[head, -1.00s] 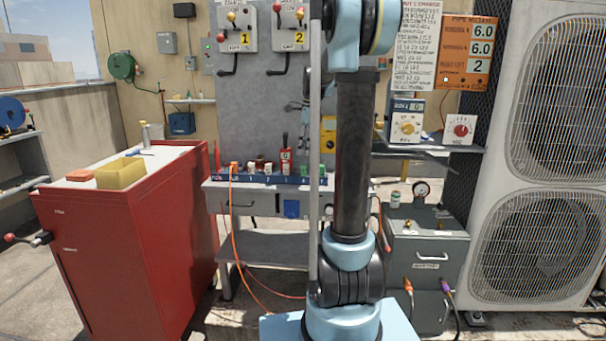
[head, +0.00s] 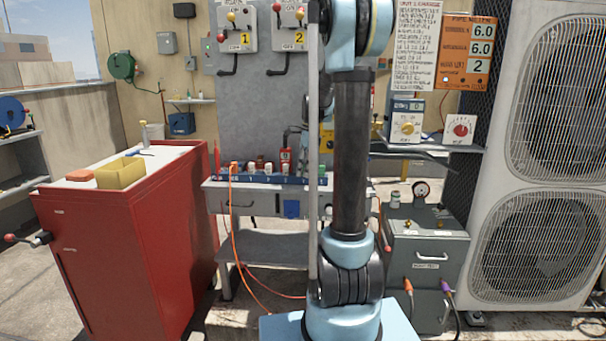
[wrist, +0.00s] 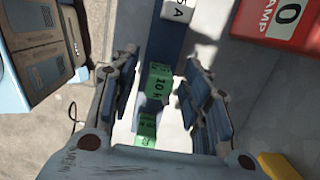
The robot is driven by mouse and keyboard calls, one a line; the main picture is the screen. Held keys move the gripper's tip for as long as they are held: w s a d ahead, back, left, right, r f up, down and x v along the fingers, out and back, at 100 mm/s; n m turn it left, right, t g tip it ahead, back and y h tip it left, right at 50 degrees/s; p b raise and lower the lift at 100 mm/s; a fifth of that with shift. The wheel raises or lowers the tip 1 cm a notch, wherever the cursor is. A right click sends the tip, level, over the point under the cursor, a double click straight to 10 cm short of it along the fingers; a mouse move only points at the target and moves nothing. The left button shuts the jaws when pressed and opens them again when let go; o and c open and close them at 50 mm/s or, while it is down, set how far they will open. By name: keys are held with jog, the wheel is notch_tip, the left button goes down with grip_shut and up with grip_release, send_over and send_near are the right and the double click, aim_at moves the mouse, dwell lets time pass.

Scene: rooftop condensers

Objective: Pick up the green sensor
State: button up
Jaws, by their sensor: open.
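In the wrist view a green sensor (wrist: 158,82) marked "10 k" lies between the two fingers of my gripper (wrist: 160,68). A second green piece (wrist: 147,126) shows just below it in the picture; I cannot tell whether it is part of the same sensor. My gripper is open, with a gap on both sides of the green. In the head view a small green piece (head: 322,173) shows at the right end of the blue rack (head: 262,179), partly beside my arm. My gripper is mostly hidden there behind my arm.
A white piece marked "5A" (wrist: 178,10) sits on the blue strip above the sensor. A red "AMP" box (wrist: 282,20) is at upper right in the wrist view. In the head view, a red cabinet (head: 130,240) stands left and a grey case (head: 428,250) right.

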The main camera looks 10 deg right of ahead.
jog(key=c, duration=1)
jog(key=shift+r, duration=0.1)
notch_tip(320, 180, up, 10)
jog(key=shift+f, duration=0.1)
grip_shut()
